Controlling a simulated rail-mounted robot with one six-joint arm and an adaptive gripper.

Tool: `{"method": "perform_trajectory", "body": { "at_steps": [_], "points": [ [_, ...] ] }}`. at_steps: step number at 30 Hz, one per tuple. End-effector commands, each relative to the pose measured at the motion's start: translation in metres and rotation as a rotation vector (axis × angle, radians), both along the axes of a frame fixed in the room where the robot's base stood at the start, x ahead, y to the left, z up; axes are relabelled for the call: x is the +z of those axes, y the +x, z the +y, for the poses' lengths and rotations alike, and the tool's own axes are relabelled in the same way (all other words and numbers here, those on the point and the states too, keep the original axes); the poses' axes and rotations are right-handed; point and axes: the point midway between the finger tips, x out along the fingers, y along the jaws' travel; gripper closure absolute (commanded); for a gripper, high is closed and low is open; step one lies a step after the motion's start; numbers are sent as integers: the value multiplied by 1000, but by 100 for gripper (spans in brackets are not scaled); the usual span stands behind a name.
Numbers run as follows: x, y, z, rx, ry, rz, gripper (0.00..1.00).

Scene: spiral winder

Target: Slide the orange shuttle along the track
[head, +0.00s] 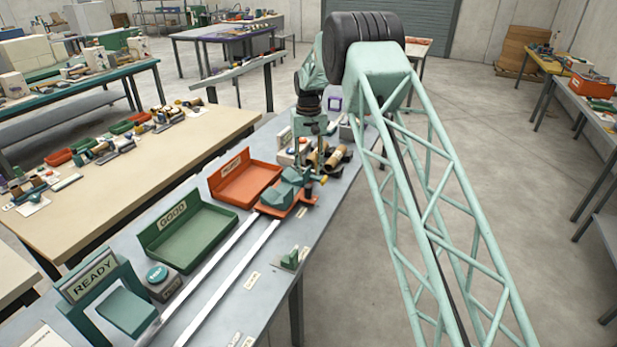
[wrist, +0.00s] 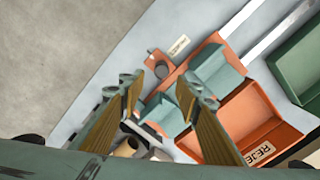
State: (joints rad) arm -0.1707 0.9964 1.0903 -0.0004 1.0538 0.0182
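The orange shuttle (head: 268,211) sits at the far end of the two pale rails of the track (head: 238,277), with teal blocks (head: 289,189) on top. In the wrist view the shuttle (wrist: 178,70) shows an orange plate with a dark round knob and teal blocks (wrist: 215,72). My gripper (head: 308,160) is over the bench just behind the shuttle. In the wrist view my gripper (wrist: 160,90) is open, its two fingers apart with a teal block in view between them. I cannot tell whether the fingers touch anything. Part of the shuttle is hidden by the fingers.
A red reject tray (head: 245,184) and a green GOOD tray (head: 185,238) stand left of the track. A round teal button (head: 156,274) and a READY sign (head: 92,277) are at the near end. Brown rolls (head: 334,156) lie beside my gripper. The rails nearer the camera are clear.

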Motion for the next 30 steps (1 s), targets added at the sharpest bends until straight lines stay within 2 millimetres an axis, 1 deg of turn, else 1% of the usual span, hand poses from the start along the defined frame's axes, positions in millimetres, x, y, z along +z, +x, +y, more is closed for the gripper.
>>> {"method": "perform_trajectory", "body": {
  "at_steps": [3, 7, 23, 26, 30],
  "points": [
    [11, 1, 0, 0, 0, -2, 69],
    [17, 0, 0, 0, 0, -1, 69],
    [20, 0, -1, 0, 0, -2, 69],
    [25, -2, -2, -1, 0, -3, 69],
    [41, -7, -5, -4, 2, -11, 69]
  ]
}}
